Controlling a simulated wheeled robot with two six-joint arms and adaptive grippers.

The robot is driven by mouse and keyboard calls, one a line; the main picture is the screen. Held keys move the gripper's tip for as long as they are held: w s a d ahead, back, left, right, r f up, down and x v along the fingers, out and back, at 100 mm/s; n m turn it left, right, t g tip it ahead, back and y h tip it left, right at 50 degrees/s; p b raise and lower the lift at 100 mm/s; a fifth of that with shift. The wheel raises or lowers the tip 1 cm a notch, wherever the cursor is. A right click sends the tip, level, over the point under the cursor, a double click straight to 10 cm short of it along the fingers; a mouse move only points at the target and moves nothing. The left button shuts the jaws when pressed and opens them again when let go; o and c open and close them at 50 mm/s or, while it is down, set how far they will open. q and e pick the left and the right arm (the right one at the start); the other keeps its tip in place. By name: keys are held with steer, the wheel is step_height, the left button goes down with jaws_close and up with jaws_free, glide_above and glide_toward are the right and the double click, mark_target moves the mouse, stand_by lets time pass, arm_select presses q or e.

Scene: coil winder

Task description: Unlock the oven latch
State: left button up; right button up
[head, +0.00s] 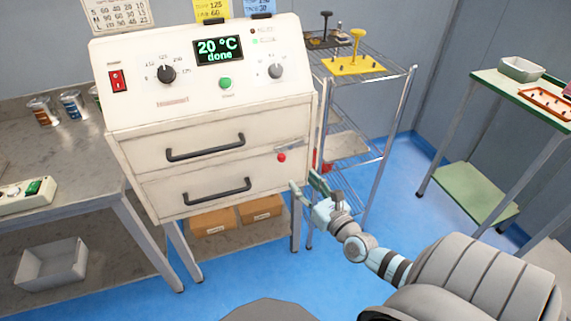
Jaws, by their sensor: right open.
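The cream oven (205,110) stands at the left centre, with a green display (217,49) reading 20 °C done. Two black handles sit on its front, an upper one (205,148) and a lower one (205,191). The latch (289,146) looks like a short grey metal bar at the right of the front, with a red knob (281,158) just below it. My right gripper (304,182) is open and empty, below and right of the red knob, near the oven's lower right corner. It appears apart from the latch. My left gripper is out of view.
A wire rack (375,125) with a yellow plate (352,64) stands close right of the oven. A grey bench (60,165) with beakers is at the left. Cardboard boxes (212,222) sit below the oven. A green-topped table (520,92) stands at the far right.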

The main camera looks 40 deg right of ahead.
mark_target(284, 159)
steer(key=w+b, duration=0.1)
steer(key=w, duration=0.2)
steer(key=w+d+b, duration=0.1)
steer(key=w, duration=0.2)
steer(key=w+b, duration=0.1)
steer(key=w, duration=0.3)
steer(key=shift+d+f, duration=0.25)
steer(key=shift+w+r, duration=0.15)
steer(key=shift+w, duration=0.2)
steer(key=shift+c, duration=0.3)
jaws_close()
steer(key=shift+m+b, duration=0.4)
steer(key=shift+m, duration=0.3)
steer(key=shift+r, duration=0.2)
steer(key=shift+o, duration=0.3)
jaws_free()
